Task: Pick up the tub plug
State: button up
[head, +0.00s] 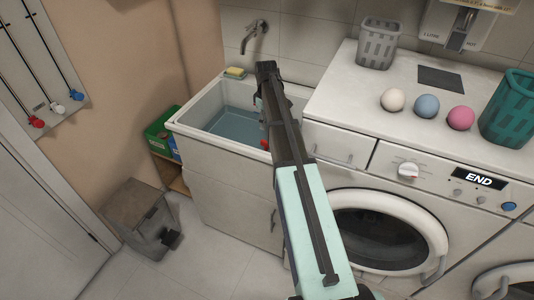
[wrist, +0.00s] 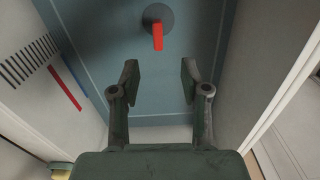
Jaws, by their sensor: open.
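The tub plug (wrist: 168,24) is a dark round disc with a red upright tab. In the wrist view it lies on the blue-grey floor of the tub, at the top centre. My gripper (wrist: 160,80) is open and empty, its two fingers apart. The plug lies beyond the fingertips, roughly in line with the gap and not between them. In the head view my arm reaches over the tub (head: 196,137) and covers part of it. A small red part (head: 264,144) shows beside the arm there; the plug's disc is hidden.
The tub walls stand close on both sides of my gripper. A yellow sponge (head: 236,72) sits on the back rim below the tap (head: 254,37). The washer counter (head: 335,85) adjoins on the right.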

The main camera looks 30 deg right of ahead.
aim_at(266, 142)
notch_tip(266, 142, down, 7)
jog(key=shift+p, duration=0.75)
jog(key=shift+w+f+p, duration=0.2)
jog(key=shift+f+p, duration=0.3)
jog(key=shift+f, duration=0.45)
jog(key=shift+w+f+p, duration=0.15)
jog(key=shift+f+p, duration=0.35)
jog(key=shift+f, duration=1.1)
grip_shut()
